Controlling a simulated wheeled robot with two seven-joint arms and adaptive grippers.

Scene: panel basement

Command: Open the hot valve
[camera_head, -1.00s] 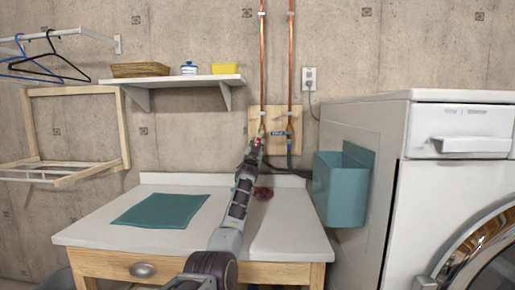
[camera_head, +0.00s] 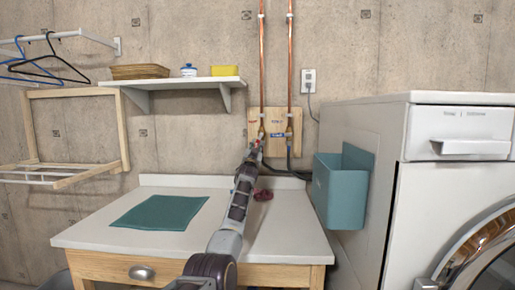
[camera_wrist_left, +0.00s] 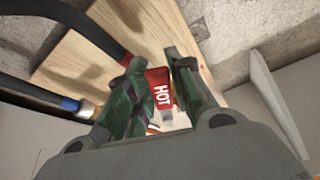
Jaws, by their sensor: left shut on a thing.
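The hot valve's red handle (camera_wrist_left: 159,88), marked HOT, sits between the fingers of my left gripper (camera_wrist_left: 155,95) in the left wrist view. The gripper is shut on it, with a finger on each side. In the head view my left gripper (camera_head: 256,146) reaches the wooden board (camera_head: 268,122) on the wall, at the foot of the left copper pipe (camera_head: 262,60). The arm hides most of the handle there. A blue label (camera_head: 278,134) shows to the right, by the other pipe. My right gripper is not in view.
A teal bin (camera_head: 340,190) hangs on the white washer's side (camera_head: 385,130). A shelf (camera_head: 185,82) is at the left.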

